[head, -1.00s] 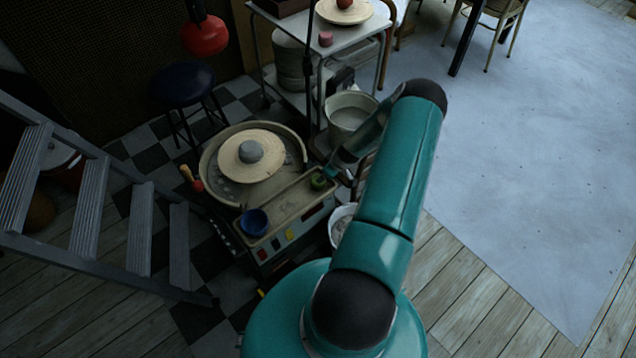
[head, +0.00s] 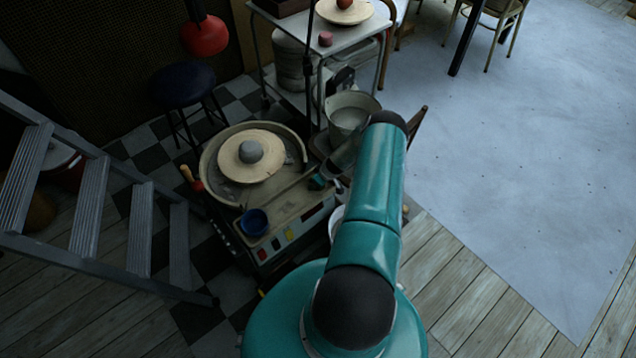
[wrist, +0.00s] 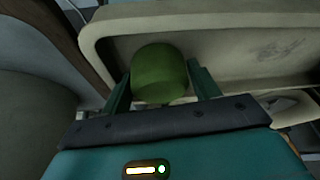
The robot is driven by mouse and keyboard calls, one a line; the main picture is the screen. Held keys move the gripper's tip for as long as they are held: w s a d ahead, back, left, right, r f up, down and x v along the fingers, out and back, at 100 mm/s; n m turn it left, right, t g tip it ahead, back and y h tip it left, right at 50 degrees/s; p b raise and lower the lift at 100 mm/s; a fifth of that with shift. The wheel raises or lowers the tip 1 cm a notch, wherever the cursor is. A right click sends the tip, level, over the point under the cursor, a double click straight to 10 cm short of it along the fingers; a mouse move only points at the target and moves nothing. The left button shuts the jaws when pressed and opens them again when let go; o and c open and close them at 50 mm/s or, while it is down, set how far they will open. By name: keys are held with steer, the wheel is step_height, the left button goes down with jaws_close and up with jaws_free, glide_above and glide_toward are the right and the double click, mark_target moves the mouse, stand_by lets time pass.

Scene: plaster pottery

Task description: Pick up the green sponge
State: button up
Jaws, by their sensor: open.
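The green sponge (wrist: 160,73) shows in the wrist view as a rounded block at the edge of the pale wheel tray (wrist: 240,62). My gripper (wrist: 161,80) is open, with one finger on each side of the sponge. I cannot tell whether either finger touches it. In the head view my gripper (head: 318,183) is a small teal shape at the right end of the pottery wheel's tray (head: 287,205). The sponge is hidden there by the gripper and arm.
A blue bowl (head: 254,222) sits at the tray's near end. The wheel head (head: 247,172) carries a grey clay lump (head: 250,151). A bucket (head: 350,118) stands behind my arm. A metal ladder (head: 92,205) is at left. The pale floor at right (head: 520,180) is clear.

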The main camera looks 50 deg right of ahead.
steer(key=c, duration=0.6)
steer(key=shift+r, duration=0.1)
steer(key=shift+d+r, duration=0.1)
steer(key=shift+r, duration=0.7)
steer(key=s+r, duration=0.3)
steer(key=s, duration=0.1)
steer(key=s+a+r, duration=0.1)
steer(key=s+r, duration=0.3)
steer(key=s, duration=0.1)
steer(key=s+r, duration=0.4)
steer(key=s, duration=0.1)
steer(key=shift+a+r, duration=0.15)
steer(key=shift+a, duration=0.2)
